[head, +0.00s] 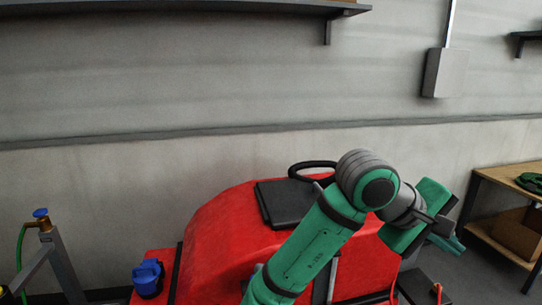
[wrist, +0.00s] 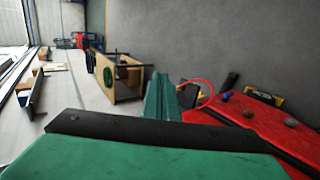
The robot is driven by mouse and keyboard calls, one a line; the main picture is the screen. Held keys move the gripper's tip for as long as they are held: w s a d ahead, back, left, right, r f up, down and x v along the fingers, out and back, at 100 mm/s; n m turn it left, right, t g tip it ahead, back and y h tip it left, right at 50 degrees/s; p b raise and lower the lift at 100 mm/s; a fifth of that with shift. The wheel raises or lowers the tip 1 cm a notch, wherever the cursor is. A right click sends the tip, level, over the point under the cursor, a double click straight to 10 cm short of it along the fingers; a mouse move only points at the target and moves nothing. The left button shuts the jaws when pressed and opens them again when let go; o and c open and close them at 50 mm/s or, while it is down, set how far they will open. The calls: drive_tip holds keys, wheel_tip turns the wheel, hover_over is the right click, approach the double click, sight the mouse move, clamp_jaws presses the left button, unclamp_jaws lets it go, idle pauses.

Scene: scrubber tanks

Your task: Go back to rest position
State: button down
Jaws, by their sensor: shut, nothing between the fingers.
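My gripper (head: 446,236) is at the right end of my green and grey arm in the head view, beside the right side of a red scrubber machine (head: 215,240). Its fingers also show in the wrist view (wrist: 162,98), close together and with nothing between them. The scrubber also shows at the right in the wrist view (wrist: 255,130). My arm hides part of the machine's right side.
A blue cap (head: 148,278) is on the scrubber's left. A wooden shelf unit (head: 510,177) with a box stands at the right. A metal frame with a blue-handled valve (head: 42,218) is at the left. A grey wall is behind.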

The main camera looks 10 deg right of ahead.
drive_tip(key=w+a+f+n+t+h, duration=0.2)
drive_tip(key=w+f+t+h, duration=0.1)
drive_tip(key=w+f, duration=0.3)
drive_tip(key=w+a+f+n+t+h, duration=0.1)
drive_tip(key=w+f+n+t+h, duration=0.2)
drive_tip(key=f, duration=0.6)
drive_tip(key=a+f+n+t+y, duration=0.5)
drive_tip(key=a+f+t, duration=0.4)
drive_tip(key=a+f, duration=0.75)
drive_tip(key=s+a+f+m+t+y, duration=0.25)
drive_tip(key=s+a+f+y, duration=0.65)
drive_tip(key=s+a+f, duration=0.5)
drive_tip(key=s+a+r+m+y, duration=0.1)
drive_tip(key=s+a+m, duration=0.1)
drive_tip(key=s, duration=0.4)
drive_tip(key=s+a+r+m+g, duration=0.1)
drive_tip(key=s+a+m, duration=0.1)
drive_tip(key=s, duration=0.4)
drive_tip(key=s+a+r+m+y, duration=0.1)
drive_tip(key=s+a+m, duration=0.2)
drive_tip(key=s, duration=0.3)
drive_tip(key=shift+a+r+y, duration=0.2)
drive_tip(key=shift+a+y, duration=0.1)
drive_tip(key=shift+a, duration=0.55)
drive_tip(key=shift+w, duration=0.1)
